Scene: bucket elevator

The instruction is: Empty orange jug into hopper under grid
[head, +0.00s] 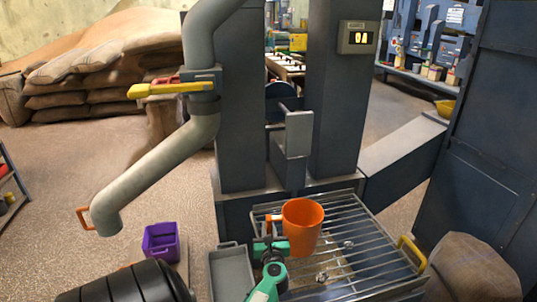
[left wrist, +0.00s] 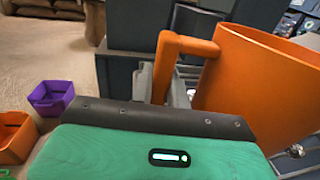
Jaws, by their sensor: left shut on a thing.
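The orange jug (head: 304,230) is upright or nearly so above the metal grid (head: 345,275), its handle toward the left. I cannot tell whether its base touches the bars or what it holds. My green left gripper (head: 271,241) is shut on the jug's handle. In the left wrist view the jug (left wrist: 250,85) fills the right side, with its handle rising behind the gripper's dark edge; the fingertips are hidden there. The hopper under the grid shows only in part between the bars. My right gripper is in neither view.
A grey tray (head: 232,274) lies left of the grid. A purple bin (head: 160,243) stands on the floor below the slanting pipe (head: 160,170). Grey elevator columns (head: 335,90) rise behind the grid. A yellow handle (head: 411,252) and a sack (head: 470,270) are at the right.

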